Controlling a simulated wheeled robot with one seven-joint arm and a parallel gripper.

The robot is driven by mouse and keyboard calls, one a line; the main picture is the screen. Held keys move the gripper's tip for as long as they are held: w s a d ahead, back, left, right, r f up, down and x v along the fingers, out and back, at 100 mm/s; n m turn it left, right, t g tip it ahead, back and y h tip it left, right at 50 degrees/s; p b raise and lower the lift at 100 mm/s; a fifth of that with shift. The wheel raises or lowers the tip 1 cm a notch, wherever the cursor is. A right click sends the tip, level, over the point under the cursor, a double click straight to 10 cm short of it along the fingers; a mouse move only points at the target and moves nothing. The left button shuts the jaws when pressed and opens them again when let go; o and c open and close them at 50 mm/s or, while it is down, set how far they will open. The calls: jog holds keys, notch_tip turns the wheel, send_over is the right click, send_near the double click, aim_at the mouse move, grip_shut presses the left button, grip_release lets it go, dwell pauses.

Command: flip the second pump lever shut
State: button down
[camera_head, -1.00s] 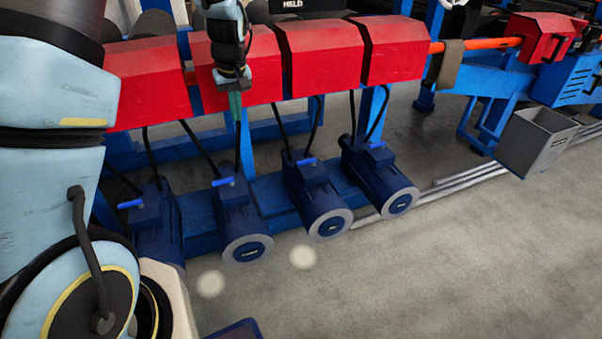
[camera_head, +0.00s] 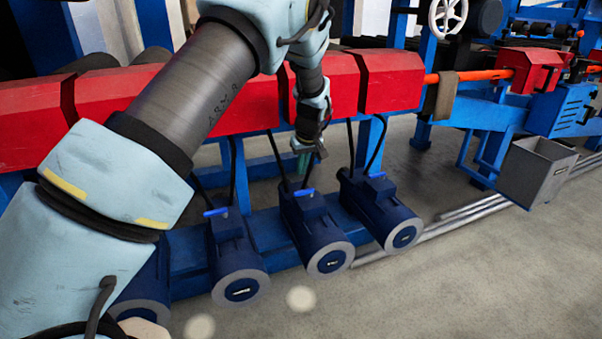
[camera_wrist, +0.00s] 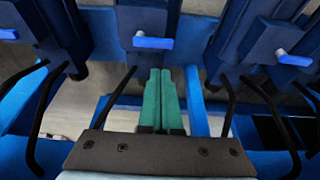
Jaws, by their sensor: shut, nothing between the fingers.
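A row of dark blue pumps stands under the red boxes. In the head view, blue levers lie on the second pump from the left (camera_head: 216,212), the third (camera_head: 304,192) and the rightmost (camera_head: 376,175). The leftmost pump (camera_head: 140,285) is mostly hidden by my arm, its lever too. My gripper (camera_head: 303,165) points down just above and behind the third pump's lever. In the wrist view its green fingers (camera_wrist: 161,71) are together and empty. A blue lever (camera_wrist: 153,42) lies crosswise just beyond the tips, apart in the picture; real distance is unclear.
Black hoses (camera_head: 278,160) rise from the pumps beside my gripper. Red boxes (camera_head: 390,80) overhang them, close to my wrist. A grey bin (camera_head: 535,172) stands at the right. The concrete floor (camera_head: 440,285) in front is clear.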

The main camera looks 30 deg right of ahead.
aim_at(300, 194)
jog(key=x, duration=0.8)
jog(key=shift+b, duration=0.3)
jog(key=shift+s+a+f+n+y, duration=0.1)
jog(key=shift+s+n+y, duration=0.1)
jog(key=shift+n, duration=0.45)
jog(key=shift+s+a+n+y, duration=0.1)
jog(key=shift+s+n+y, duration=0.1)
jog(key=shift+n, duration=0.45)
jog(key=shift+s+n, duration=0.25)
jog(key=shift+n, duration=0.25)
jog(key=n, duration=0.1)
jog(key=s+n+y, duration=0.1)
jog(key=n, duration=0.2)
jog(key=shift+s+g+y+p, duration=0.25)
jog(key=shift+g+y+p, duration=0.05)
jog(key=shift+p, duration=0.05)
jog(key=n, duration=0.3)
jog(key=s+d+n+g+y, duration=0.1)
jog(key=n, duration=0.1)
jog(key=s+n+g+b, duration=0.1)
jog(key=n, duration=0.2)
jog(key=shift+s+d+n+y, duration=0.2)
jog(key=shift+d+n+y, duration=0.05)
jog(key=shift+n+y, duration=0.05)
jog(key=shift+s, duration=0.15)
